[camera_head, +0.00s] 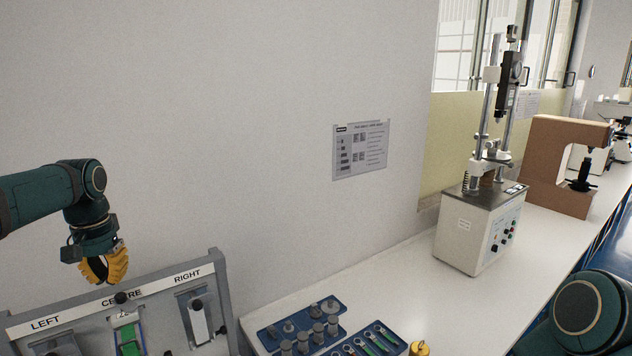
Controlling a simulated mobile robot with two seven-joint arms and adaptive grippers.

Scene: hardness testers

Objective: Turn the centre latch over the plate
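A grey panel (222,270) stands at the lower left with slots labelled LEFT, CENTRE and RIGHT. The centre slot has a black knob-like latch (121,297) at its top, beside the CENTRE label. Below it is a green and white plate (130,338), cut off by the bottom edge of the picture. My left gripper (107,268), with yellow fingers, hangs just above the panel near the centre latch, pointing down. A small gap appears between them in the picture. The finger opening is not clear from this side. My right gripper is out of view.
The RIGHT slot holds a pale plate (198,322) with a black knob. A blue tray of grey weights (302,330) and a tool tray (370,342) lie on the white bench to the right. A tester (480,225) stands farther back. The wall is close behind the panel.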

